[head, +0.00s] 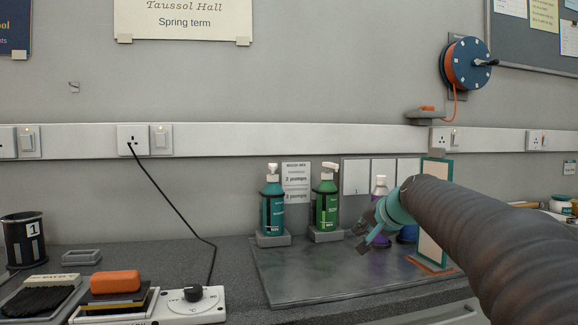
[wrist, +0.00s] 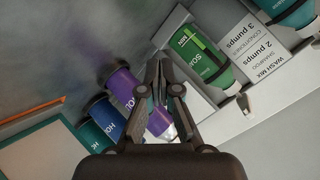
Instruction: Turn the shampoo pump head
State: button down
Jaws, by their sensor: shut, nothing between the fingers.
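Two pump bottles stand in grey holders by the wall: a teal bottle (head: 272,213) with a white pump head (head: 272,172) and a green bottle (head: 326,204) with a white pump head (head: 327,170). I cannot read the teal label, so I cannot confirm which is the shampoo. In the wrist view the green bottle (wrist: 202,54) appears marked "SOA…" and its pump nozzle (wrist: 244,101) points away from the bottle. My gripper (head: 364,246) is shut and empty, right of the green bottle and in front of a purple bottle (head: 381,186). In the wrist view my fingertips (wrist: 160,66) lie between the green and purple bottles.
A wash-mix sign (head: 296,178) hangs between the teal and green bottles. A blue bottle (wrist: 107,119) and another teal one stand beyond the purple bottle. A teal-edged white panel (head: 433,215) stands near my arm. The mat (head: 300,280) is clear in front of the holders.

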aim_at(273, 167)
jog(key=a+r+m+t+y, duration=0.1)
jog(key=a+r+y, duration=0.25)
jog(key=r, duration=0.45)
jog(key=a+r+m+y, duration=0.1)
jog(key=a+r+y, duration=0.2)
jog(key=r+y, duration=0.3)
jog(key=w+a+h+p, duration=0.1)
jog(key=w+a+p, duration=0.1)
jog(key=w+a, duration=0.5)
jog(key=shift+w+a+p, duration=0.25)
jog(key=shift+a+p, duration=0.15)
jog(key=shift+a, duration=1.85)
